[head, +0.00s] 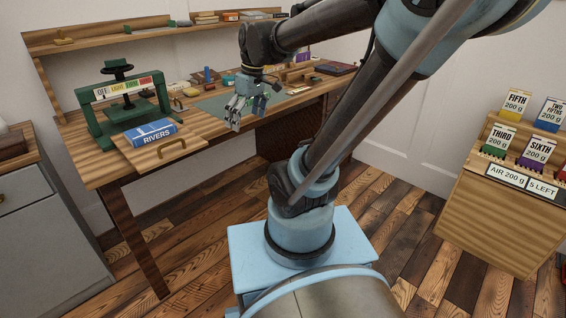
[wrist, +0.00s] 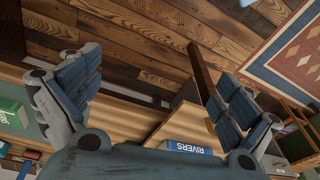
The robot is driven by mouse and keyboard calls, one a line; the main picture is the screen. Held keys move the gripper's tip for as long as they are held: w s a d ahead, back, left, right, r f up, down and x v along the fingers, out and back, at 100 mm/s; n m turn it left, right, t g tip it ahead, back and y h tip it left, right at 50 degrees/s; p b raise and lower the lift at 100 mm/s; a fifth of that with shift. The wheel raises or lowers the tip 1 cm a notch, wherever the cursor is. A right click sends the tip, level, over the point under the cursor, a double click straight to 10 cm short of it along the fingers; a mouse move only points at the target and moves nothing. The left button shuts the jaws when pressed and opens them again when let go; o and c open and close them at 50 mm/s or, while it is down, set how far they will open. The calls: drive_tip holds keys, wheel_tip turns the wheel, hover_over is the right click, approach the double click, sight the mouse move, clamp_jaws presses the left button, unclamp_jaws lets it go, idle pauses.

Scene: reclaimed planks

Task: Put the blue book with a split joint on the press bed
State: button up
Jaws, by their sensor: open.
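A blue book marked RIVERS (head: 150,132) lies flat on a pale wooden board with a handle (head: 168,153), in front of the green press (head: 122,98) at the left end of the bench. The book's blue spine also shows in the wrist view (wrist: 188,147), low and right of centre. A split joint cannot be made out. I cannot tell whether this board is the press bed. My gripper (head: 240,115) is open and empty, right of the book and apart from it, over the bench's front edge. Its spread fingers also show in the wrist view (wrist: 152,85).
A grey-green mat (head: 212,106) lies on the bench under my arm. A dark book (head: 336,68) and small tools lie farther right. A wooden shelf (head: 160,30) runs along the back. A stand with weight-marked packets (head: 485,205) is at the right. The floor between is clear.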

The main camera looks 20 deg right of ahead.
drive_tip(key=s+d+f+m+t+h, duration=0.1)
drive_tip(key=s+d+f+m+h, duration=0.1)
drive_tip(key=s+d+f+m, duration=0.6)
wheel_tip(320, 180, down, 3)
drive_tip(key=shift+s+d+r+m, duration=0.1)
drive_tip(key=shift+s+d+m, duration=0.2)
drive_tip(key=shift+s+d, duration=0.7)
drive_tip(key=shift+s+a, duration=0.25)
drive_tip(key=shift+a, duration=0.05)
drive_tip(key=shift+w+f, duration=0.25)
drive_tip(key=shift+w, duration=0.2)
